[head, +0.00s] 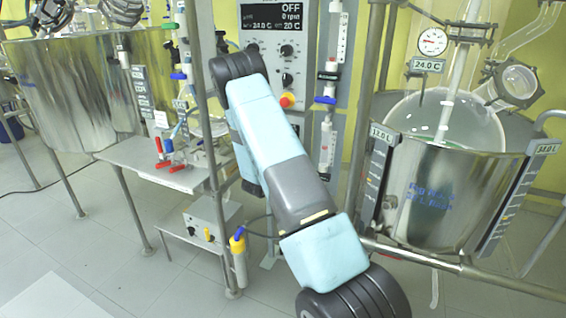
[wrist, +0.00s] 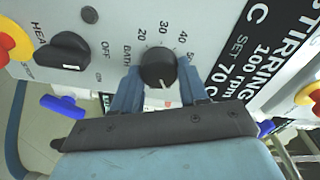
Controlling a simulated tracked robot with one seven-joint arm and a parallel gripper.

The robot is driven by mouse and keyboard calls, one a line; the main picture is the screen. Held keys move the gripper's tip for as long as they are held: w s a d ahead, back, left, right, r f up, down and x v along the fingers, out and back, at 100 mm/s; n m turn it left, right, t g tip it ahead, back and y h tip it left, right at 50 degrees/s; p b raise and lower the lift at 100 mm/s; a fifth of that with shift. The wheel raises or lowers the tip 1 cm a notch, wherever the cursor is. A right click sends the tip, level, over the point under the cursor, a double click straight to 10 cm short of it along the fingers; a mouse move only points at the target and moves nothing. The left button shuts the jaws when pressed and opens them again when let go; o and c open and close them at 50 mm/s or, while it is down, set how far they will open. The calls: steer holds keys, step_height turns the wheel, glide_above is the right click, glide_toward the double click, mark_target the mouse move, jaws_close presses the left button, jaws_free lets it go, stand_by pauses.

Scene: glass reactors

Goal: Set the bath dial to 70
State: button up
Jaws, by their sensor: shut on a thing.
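In the wrist view the black round bath dial (wrist: 158,69) sits on a light panel, beside the word BATH and printed marks 20, 30, 40 and 50. My gripper (wrist: 158,82) has its two blue fingers on either side of the dial and is shut on it. The white pointer line on the dial points down in the picture, toward the gripper body. The marks on that side are hidden. The black display (wrist: 255,55) beside it reads STIRRING, 100 rpm, SET 70 C. In the head view my gripper is hidden behind my arm.
A black heat switch (wrist: 70,50) with OFF and ON marks sits left of the dial, near a red and yellow button (wrist: 12,45). In the head view another display (head: 280,16) reads OFF, 0 rpm, 20 C. A glass reactor (head: 450,120) in a metal bath (head: 455,190) stands right.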

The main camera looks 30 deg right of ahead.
steer(key=o, duration=0.7)
steer(key=shift+s+d+f, duration=0.2)
steer(key=shift+s+f, duration=0.05)
steer(key=shift+f, duration=0.05)
steer(key=o, duration=0.3)
steer(key=shift+w+r, duration=0.1)
steer(key=shift+o, duration=0.3)
steer(key=shift+a, duration=0.1)
steer(key=v, duration=1.3)
steer(key=shift+a, duration=0.35)
